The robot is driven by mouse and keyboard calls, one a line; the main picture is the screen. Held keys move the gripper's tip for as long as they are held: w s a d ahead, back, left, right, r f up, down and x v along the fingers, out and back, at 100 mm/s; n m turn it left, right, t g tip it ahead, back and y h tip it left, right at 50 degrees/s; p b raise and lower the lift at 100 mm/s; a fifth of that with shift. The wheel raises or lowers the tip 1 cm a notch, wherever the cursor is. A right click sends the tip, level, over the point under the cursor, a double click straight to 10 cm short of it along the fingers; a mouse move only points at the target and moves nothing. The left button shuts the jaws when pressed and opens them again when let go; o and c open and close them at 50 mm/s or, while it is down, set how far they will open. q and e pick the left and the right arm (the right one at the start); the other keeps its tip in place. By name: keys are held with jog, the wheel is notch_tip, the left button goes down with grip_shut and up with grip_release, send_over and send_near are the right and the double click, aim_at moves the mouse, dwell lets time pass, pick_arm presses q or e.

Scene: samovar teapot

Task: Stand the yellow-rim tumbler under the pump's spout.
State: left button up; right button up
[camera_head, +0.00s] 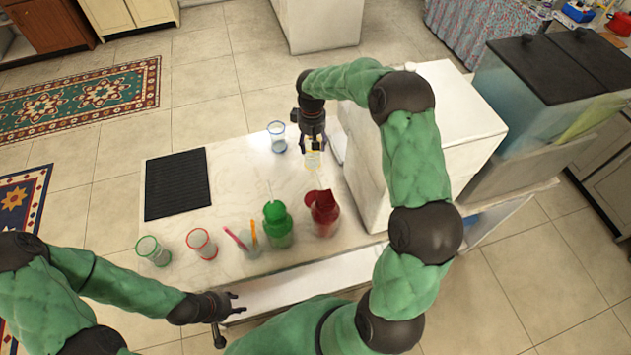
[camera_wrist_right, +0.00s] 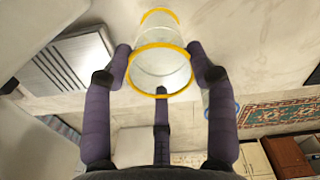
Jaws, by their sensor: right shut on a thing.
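The yellow-rim tumbler (camera_head: 313,159) is clear, with a yellow rim. My right gripper (camera_head: 313,144) reaches down over it from above and is shut on it. In the right wrist view the tumbler (camera_wrist_right: 160,67) sits between the fingers, its open rim towards the camera. I cannot tell whether its base touches the table. A green vessel (camera_head: 278,227) and a red vessel (camera_head: 325,214) stand nearer me; which one is the pump, and its spout, I cannot make out. My left gripper (camera_head: 236,302) is open and empty at the table's near edge.
A blue-rim tumbler (camera_head: 277,136) stands close left of the right gripper. Red-rim (camera_head: 202,243) and green-rim (camera_head: 153,250) tumblers and a cup with sticks (camera_head: 247,240) stand at the near left. A black ridged mat (camera_head: 178,185) lies left. A white box (camera_head: 430,130) stands right. The table's middle is clear.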

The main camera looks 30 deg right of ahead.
jog(key=s+a+f, duration=0.1)
jog(key=s+a, duration=0.1)
jog(key=s, duration=0.3)
jog(key=s+a+f, duration=0.2)
jog(key=s+a, duration=0.1)
jog(key=s, duration=0.2)
jog(key=shift+s+f+b, duration=0.25)
jog(key=shift+f+b, duration=0.05)
jog(key=shift+b, duration=0.05)
jog(key=shift+f, duration=0.1)
jog(key=o, duration=1.4)
jog(key=shift+f, duration=0.1)
